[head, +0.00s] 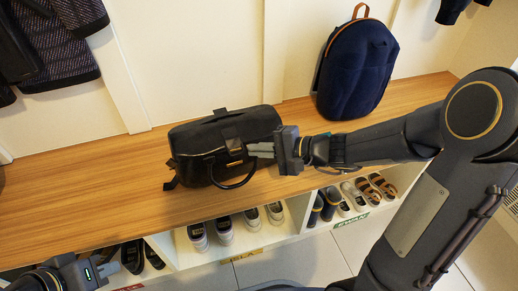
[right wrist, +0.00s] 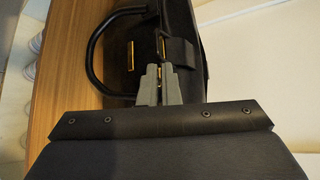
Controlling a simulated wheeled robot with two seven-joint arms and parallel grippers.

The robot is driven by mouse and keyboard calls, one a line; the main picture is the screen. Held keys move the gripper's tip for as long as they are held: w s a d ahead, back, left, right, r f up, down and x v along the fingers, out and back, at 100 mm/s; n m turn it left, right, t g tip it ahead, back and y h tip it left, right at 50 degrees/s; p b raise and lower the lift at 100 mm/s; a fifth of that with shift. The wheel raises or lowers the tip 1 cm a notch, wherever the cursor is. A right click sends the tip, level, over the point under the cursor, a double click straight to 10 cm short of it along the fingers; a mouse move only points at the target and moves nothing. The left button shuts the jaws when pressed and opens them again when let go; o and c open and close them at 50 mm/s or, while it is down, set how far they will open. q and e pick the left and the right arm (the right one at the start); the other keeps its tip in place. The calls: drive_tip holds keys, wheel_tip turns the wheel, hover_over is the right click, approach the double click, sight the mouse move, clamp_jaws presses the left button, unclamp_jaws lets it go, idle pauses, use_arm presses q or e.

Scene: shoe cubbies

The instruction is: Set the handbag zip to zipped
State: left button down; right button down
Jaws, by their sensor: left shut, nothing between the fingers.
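The black handbag (head: 225,135) stands on the wooden bench, its curved handle hanging at the front. My right gripper (head: 254,150) is at the bag's right end. In the right wrist view the handbag (right wrist: 190,60) lies beyond the fingers. The right fingers (right wrist: 160,72) are close together, with a thin strip of the gold zip pull (right wrist: 160,45) running between their tips. The zip's track is mostly hidden, so I cannot tell how far it is closed. My left gripper (head: 100,270) is shut and empty at the lower left, away from the bag.
A navy backpack (head: 355,70) stands on the bench (head: 90,180) to the right of the bag. Cubbies below hold several shoes (head: 225,230) and sandals (head: 380,186). Jackets (head: 55,40) hang at the upper left. The bench left of the bag is clear.

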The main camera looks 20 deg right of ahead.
idle(0.5)
drive_tip(key=w+d, duration=0.1)
drive_tip(key=d, duration=0.8)
drive_tip(key=shift+d, duration=0.35)
drive_tip(key=c, duration=1.6)
unclamp_jaws()
